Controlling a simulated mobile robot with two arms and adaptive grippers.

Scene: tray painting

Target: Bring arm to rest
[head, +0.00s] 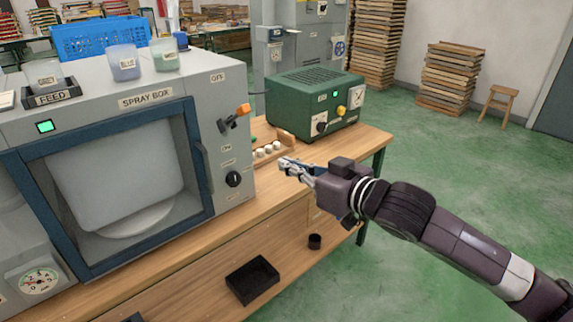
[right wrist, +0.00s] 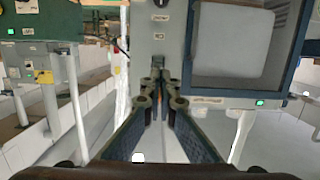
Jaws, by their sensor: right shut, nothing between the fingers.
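My right gripper (head: 287,167) reaches in from the right in the head view, over the front edge of the bench, between the spray box and the green machine. In the right wrist view its fingers (right wrist: 158,85) are together with nothing between them. My right arm is stretched out in front of the bench. My left gripper does not show in either view.
The spray box (head: 232,92) stands on the wooden bench (head: 270,205), with an orange-tipped lever on its side. A green machine (head: 300,95) stands at the bench's far end. A black tray (head: 252,280) lies on the lower shelf.

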